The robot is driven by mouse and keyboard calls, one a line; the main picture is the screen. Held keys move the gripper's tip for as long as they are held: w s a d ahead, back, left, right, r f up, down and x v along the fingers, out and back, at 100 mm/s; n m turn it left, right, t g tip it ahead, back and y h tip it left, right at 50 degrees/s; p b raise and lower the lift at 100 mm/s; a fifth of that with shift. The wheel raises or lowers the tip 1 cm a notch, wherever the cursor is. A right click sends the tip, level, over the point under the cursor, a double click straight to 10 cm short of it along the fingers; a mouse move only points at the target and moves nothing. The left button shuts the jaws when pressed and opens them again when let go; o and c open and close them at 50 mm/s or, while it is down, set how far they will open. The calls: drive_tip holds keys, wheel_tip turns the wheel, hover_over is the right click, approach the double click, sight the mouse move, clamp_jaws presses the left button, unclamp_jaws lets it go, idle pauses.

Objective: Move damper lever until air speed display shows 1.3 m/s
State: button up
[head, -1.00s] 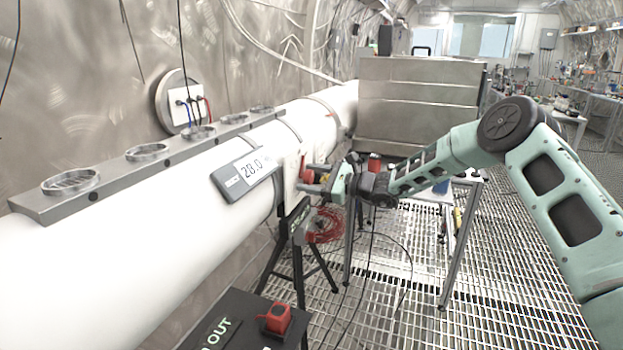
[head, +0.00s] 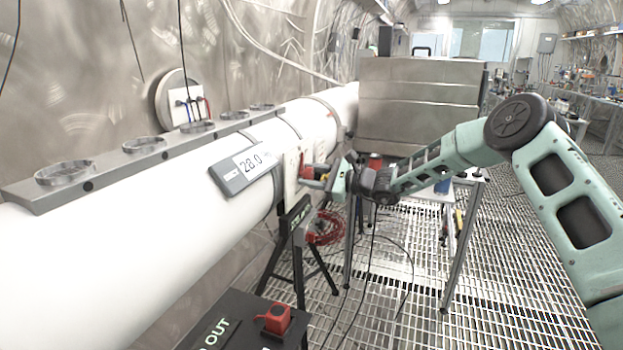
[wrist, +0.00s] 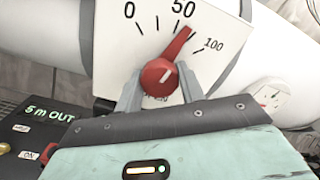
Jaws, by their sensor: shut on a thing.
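The red damper lever (wrist: 161,74) sits on a white scale plate (wrist: 150,36) marked 0, 50 and 100 in the wrist view. Its tip points a little past the 50 mark, towards 100. My gripper (wrist: 160,90) is shut on the lever's round hub, one finger on each side; in the head view my gripper (head: 325,180) reaches the plate on the white duct (head: 110,235). The air speed display (head: 243,171) on the duct reads 28.0; its unit is too small to read.
A black box (head: 245,322) with a red switch and the word OUT stands at the bottom. A black stand (head: 297,235) is under the duct, with coiled red cable (head: 325,228) beside it. A steel cabinet (head: 420,105) is behind. Grated floor is open at the right.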

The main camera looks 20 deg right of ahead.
drive_tip(key=o, duration=1)
drive_tip(key=shift+c, duration=0.2)
drive_tip(key=b+v, duration=0.1)
drive_tip(key=v, duration=1.6)
drive_tip(key=shift+s+d+b, duration=0.15)
drive_tip(key=shift+d+b, duration=0.05)
drive_tip(key=shift+b, duration=0.1)
drive_tip(key=s+a+r+n+g+h+p, duration=0.1)
drive_tip(key=s+a+n+g+h+p, duration=0.3)
drive_tip(key=s+a+n+g, duration=1.35)
drive_tip(key=s+a+r+n+t+h+p, duration=0.1)
drive_tip(key=s+n+t+h, duration=0.2)
drive_tip(key=s, duration=1)
drive_tip(key=s+a+r+n+t+h+p, duration=0.1)
drive_tip(key=s+n+t+h, duration=0.3)
drive_tip(key=s, duration=0.9)
drive_tip(key=r+n+h+p, duration=0.1)
drive_tip(key=h, duration=0.2)
drive_tip(key=shift+a+n, duration=0.35)
drive_tip(key=shift+a, duration=0.05)
